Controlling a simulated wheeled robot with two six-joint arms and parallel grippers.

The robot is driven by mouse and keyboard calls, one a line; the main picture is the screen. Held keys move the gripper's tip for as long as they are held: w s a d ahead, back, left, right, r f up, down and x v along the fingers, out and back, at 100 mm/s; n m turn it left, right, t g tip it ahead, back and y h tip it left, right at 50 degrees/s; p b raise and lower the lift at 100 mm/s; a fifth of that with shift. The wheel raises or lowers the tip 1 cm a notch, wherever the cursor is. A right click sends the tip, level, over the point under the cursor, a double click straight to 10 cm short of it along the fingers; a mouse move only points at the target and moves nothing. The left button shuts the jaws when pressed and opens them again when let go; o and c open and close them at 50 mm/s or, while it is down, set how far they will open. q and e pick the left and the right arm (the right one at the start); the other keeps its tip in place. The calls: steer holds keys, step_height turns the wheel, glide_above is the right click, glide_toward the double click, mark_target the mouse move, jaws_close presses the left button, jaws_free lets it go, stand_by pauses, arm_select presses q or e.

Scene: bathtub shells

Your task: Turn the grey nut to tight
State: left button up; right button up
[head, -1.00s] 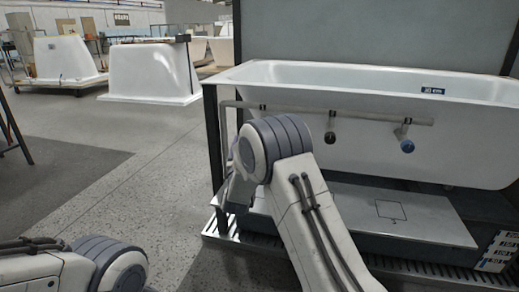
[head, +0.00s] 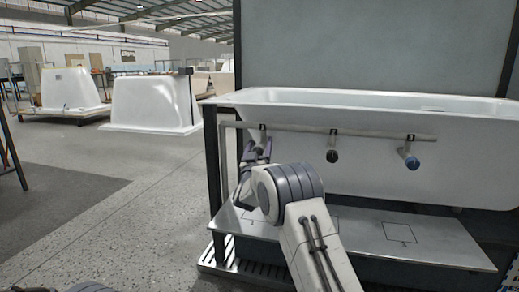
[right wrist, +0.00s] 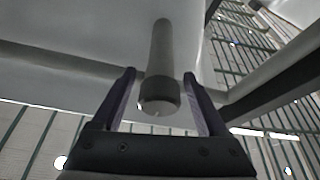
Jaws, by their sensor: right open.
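The grey nut (right wrist: 159,95) shows in the right wrist view as a dark grey collar at the end of a lighter grey stub. My right gripper (right wrist: 160,75) is open, with one finger on each side of the nut and a visible gap to both. In the head view my right gripper (head: 257,153) points up at the leftmost branch of the grey pipe (head: 295,128), below the tub rim. It hides most of the nut there. My left gripper is out of view.
A black nut (head: 332,156) and a blue nut (head: 412,162) hang from the same pipe farther right. The white bathtub (head: 380,112) stands behind them. A pale platform (head: 355,222) lies below. A dark post (head: 213,170) stands close left of my right gripper.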

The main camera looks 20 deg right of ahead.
jaws_close()
steer(key=shift+m, duration=0.6)
steer(key=m+g+h+p, duration=0.1)
steer(key=m+h, duration=0.1)
steer(key=m, duration=0.2)
steer(key=shift+d+r, duration=0.1)
steer(key=shift+d, duration=0.05)
steer(key=m+g+h, duration=0.1)
steer(key=m, duration=0.2)
steer(key=m+g+h+p, duration=0.1)
steer(key=m+g, duration=0.1)
steer(key=m, duration=0.1)
steer(key=shift+s+d+m+h, duration=0.15)
steer(key=shift+m+h, duration=0.25)
steer(key=m+g+p, duration=0.1)
steer(key=m, duration=0.2)
steer(key=m+g+p, duration=0.1)
steer(key=m+g, duration=0.1)
steer(key=m, duration=0.2)
steer(key=shift+s+d+f+h+p, duration=0.1)
steer(key=shift+d+f+h+p, duration=0.1)
steer(key=shift+h+p, duration=0.2)
steer(key=shift+s+f+m+g+y+p, duration=0.15)
steer(key=shift+m+g+p, duration=0.35)
steer(key=shift+m, duration=0.7)
steer(key=shift+w+f+m+g+y+p, duration=0.15)
steer(key=shift+m+g+p, duration=0.3)
steer(key=shift+m, duration=0.75)
steer(key=shift+s+d+f, duration=0.1)
